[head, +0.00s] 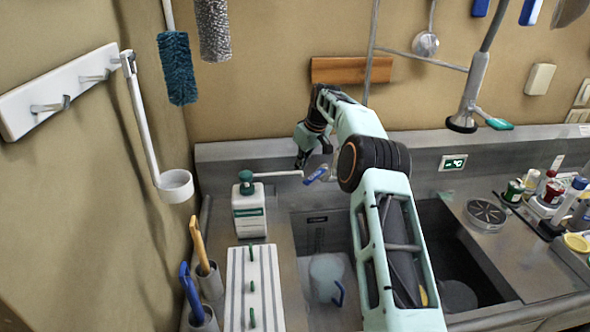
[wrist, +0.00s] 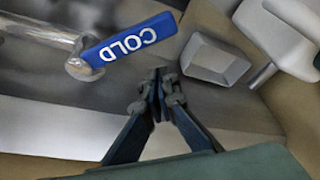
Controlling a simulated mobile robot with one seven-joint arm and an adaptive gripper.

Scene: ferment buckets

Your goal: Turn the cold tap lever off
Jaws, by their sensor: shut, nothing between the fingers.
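The cold tap lever (wrist: 130,39) is a blue bar marked COLD, joined to a metal tap body (wrist: 82,67) at the upper left of the wrist view. In the head view the blue lever (head: 315,175) shows small at the back of the sink, just right of my gripper. My gripper (wrist: 157,77) is shut and empty, its fingertips close below the lever's right part in the wrist picture. A gap seems to show between them; I cannot tell the depth. In the head view my gripper (head: 301,160) points down beside the tap, and part of the tap is hidden by my arm.
A white pump bottle (head: 250,212) with a green top stands left of the sink. A pale jug (head: 326,277) sits in the left basin (head: 312,228). A spray hose (head: 472,95) hangs at the right. Brushes (head: 177,68) hang at the upper left.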

